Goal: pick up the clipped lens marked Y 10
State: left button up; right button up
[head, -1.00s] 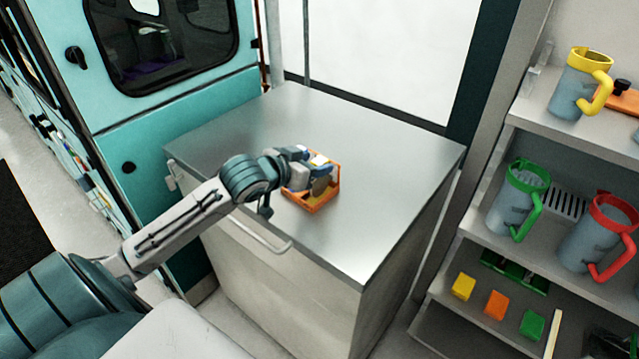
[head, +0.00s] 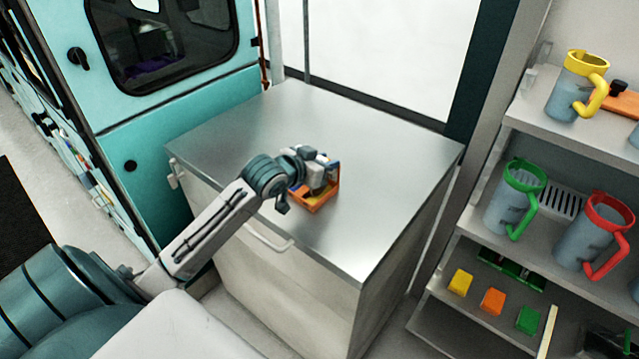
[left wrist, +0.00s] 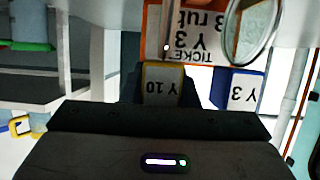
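A clip with a yellow edge and a white face marked Y 10 (left wrist: 163,86) shows upside down in the left wrist view, its lower end hidden. My left gripper (left wrist: 163,98) has its dark fingers at either side of this face; I cannot tell whether they press on it. Any lens on this clip is not clearly seen. A blue-edged clip marked Y 3 (left wrist: 238,92) is to the right. A clear round lens (left wrist: 256,28) is above it. In the head view my left gripper (head: 322,172) is at the orange tray (head: 318,204), covering much of its contents. My right gripper is not in view.
A white card marked TICKET Y 3 (left wrist: 195,38) stands behind the clips. The tray stands on a grey metal cabinet top (head: 390,160) with free room around it. A shelf at right holds green (head: 515,200), red (head: 590,235) and yellow (head: 573,88) handled mugs.

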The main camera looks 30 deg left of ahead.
pick_arm(q)
grip_shut()
jog(key=shift+r+b, duration=0.3)
jog(key=shift+r, duration=0.2)
jog(key=shift+s+a+r+b, duration=0.1)
jog(key=shift+s+r+b, duration=0.1)
jog(key=shift+r+b, duration=0.3)
jog(key=shift+s+r+b, duration=0.15)
jog(key=shift+r+b, duration=0.05)
jog(key=shift+r, duration=0.5)
jog(key=s+a+r+p, duration=0.1)
jog(key=s+p, duration=0.8)
jog(key=s, duration=0.6)
jog(key=shift+a+r, duration=0.25)
jog(key=shift+r, duration=0.1)
